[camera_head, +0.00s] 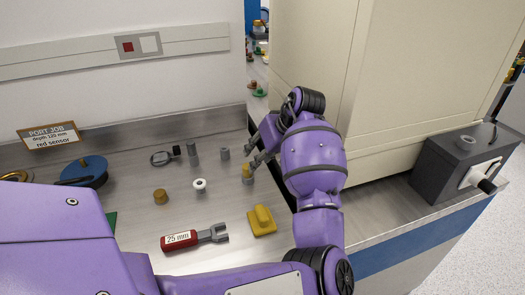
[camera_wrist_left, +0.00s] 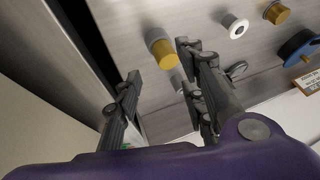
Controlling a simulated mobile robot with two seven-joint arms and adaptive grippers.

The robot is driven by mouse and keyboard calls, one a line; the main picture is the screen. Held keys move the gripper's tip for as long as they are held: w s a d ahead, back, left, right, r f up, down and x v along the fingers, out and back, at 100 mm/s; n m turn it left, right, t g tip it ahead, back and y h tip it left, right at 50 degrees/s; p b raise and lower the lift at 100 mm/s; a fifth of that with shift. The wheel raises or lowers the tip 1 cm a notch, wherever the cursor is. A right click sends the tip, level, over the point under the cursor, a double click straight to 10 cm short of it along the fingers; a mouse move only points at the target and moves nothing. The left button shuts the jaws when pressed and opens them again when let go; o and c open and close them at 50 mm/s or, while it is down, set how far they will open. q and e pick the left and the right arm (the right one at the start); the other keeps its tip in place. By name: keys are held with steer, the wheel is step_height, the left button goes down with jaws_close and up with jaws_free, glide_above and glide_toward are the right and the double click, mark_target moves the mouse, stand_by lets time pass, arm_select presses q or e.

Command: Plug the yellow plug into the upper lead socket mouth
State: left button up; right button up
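A small yellow plug (camera_head: 248,178) with a grey part stands on the metal bench, just below my left gripper's fingers in the head view. In the left wrist view the yellow plug (camera_wrist_left: 163,52) lies beyond the fingertips, between their lines and nearer the right-hand finger. My left gripper (camera_head: 256,150) is open and empty; its spread fingers also show in the left wrist view (camera_wrist_left: 158,65). I see no clear gap or contact between fingers and plug. I cannot make out the upper lead socket mouth. My right gripper is not in view.
Near the plug are a white ringed plug (camera_head: 200,186), a brass plug (camera_head: 160,197), a grey plug (camera_head: 224,154), a yellow handled block (camera_head: 262,221) and a red-handled wrench (camera_head: 194,238). A beige cabinet (camera_head: 400,70) rises behind my left arm. A dark grey box (camera_head: 455,170) stands right.

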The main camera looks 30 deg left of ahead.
mark_target(248, 173)
arm_select(q)
steer(key=x, duration=0.5)
steer(key=shift+f, duration=0.1)
steer(key=shift+a+f, duration=0.35)
steer(key=shift+f, duration=0.15)
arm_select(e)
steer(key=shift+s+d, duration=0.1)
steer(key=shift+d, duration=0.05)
arm_select(q)
steer(key=shift+a+f, duration=0.1)
steer(key=shift+c, duration=0.5)
jaws_close()
steer(key=shift+c, duration=2)
jaws_free()
jaws_close()
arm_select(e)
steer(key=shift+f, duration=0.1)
